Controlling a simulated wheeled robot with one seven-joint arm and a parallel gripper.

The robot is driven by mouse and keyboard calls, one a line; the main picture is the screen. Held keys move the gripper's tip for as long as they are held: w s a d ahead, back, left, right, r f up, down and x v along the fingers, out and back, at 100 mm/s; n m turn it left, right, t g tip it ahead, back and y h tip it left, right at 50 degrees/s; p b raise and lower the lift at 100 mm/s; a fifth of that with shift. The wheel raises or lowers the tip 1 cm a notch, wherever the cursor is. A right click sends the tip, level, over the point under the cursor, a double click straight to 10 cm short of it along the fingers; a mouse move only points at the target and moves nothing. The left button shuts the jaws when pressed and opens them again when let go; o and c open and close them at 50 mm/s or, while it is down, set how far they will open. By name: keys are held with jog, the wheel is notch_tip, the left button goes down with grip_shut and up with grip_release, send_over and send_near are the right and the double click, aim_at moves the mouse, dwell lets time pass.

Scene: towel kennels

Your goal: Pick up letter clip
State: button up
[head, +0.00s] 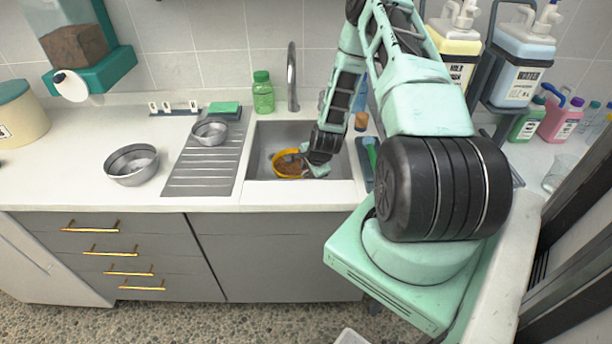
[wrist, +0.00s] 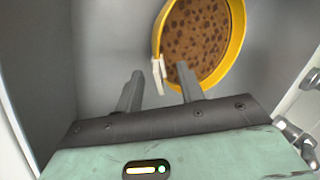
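A small pale clip (wrist: 157,76), which I take for the letter clip, sits at the left rim of a yellow bowl (wrist: 240,20) in the wrist view. The bowl holds brown food pieces (wrist: 198,35). My gripper (wrist: 160,70) is open, and the clip appears in the gap between its two fingertips. I see no finger touching it, and cannot tell how far the tips are from it in depth. In the head view my gripper (head: 312,168) reaches down into the sink beside the yellow bowl (head: 287,154). The clip is not clear there.
The grey sink (head: 262,135) has walls close around my gripper. A tap (head: 292,80) and green bottle (head: 263,95) stand behind it. A steel bowl (head: 209,132) is on the drainboard (head: 195,175); another bowl (head: 131,168) stands left. The front-left counter is clear.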

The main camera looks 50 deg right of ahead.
grip_shut()
jog(key=shift+r, duration=0.1)
